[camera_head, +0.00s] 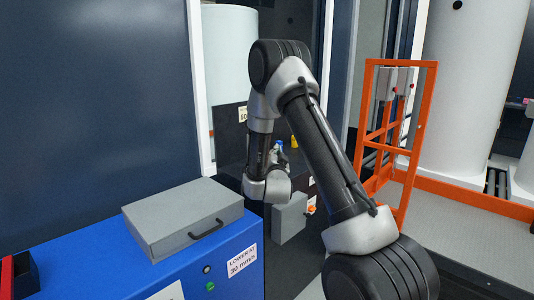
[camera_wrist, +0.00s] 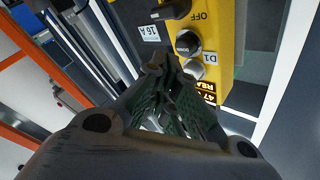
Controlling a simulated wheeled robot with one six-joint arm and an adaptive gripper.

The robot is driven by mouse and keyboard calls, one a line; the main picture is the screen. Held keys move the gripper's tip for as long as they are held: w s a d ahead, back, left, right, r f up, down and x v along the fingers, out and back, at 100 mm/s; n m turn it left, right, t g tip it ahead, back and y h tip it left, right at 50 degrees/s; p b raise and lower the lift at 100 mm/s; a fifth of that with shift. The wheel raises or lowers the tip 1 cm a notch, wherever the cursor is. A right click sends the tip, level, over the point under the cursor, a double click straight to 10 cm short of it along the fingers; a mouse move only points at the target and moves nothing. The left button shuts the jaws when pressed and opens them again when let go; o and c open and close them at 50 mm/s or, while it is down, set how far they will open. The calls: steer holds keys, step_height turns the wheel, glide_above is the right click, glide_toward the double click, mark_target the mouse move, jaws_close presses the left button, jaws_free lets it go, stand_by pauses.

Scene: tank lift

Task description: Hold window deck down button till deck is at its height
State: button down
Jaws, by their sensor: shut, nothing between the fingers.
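A yellow control box (camera_wrist: 229,50) shows in the wrist view, seen at a slant. It has a black knob (camera_wrist: 171,11) by an "OFF" label, a dark round button (camera_wrist: 188,43) with a small label that seems to read "DOWN", and a paler round button (camera_wrist: 195,68) by a "D1" label. My gripper (camera_wrist: 163,64) is shut and empty. Its fingertips are just left of and below the dark button in the picture; I cannot tell whether they touch the box.
A blue cabinet (camera_head: 120,262) carries a grey case (camera_head: 184,216) at the front left. A grey box (camera_head: 289,219) hangs below my wrist.

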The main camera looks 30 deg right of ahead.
steer(key=shift+w, duration=0.15)
steer(key=shift+w+a, duration=0.15)
steer(key=shift+w, duration=0.15)
steer(key=shift+w+a, duration=0.15)
steer(key=shift+w, duration=0.3)
stand_by(2.5)
steer(key=shift+s, duration=0.1)
stand_by(2.4)
steer(key=shift+s+d, duration=0.3)
steer(key=shift+s, duration=0.5)
steer(key=shift+s+d, duration=0.3)
steer(key=shift+s, duration=0.5)
steer(key=shift+s+d, duration=0.25)
steer(key=shift+s, duration=0.5)
steer(key=shift+s+d, duration=0.3)
steer(key=shift+s, duration=0.5)
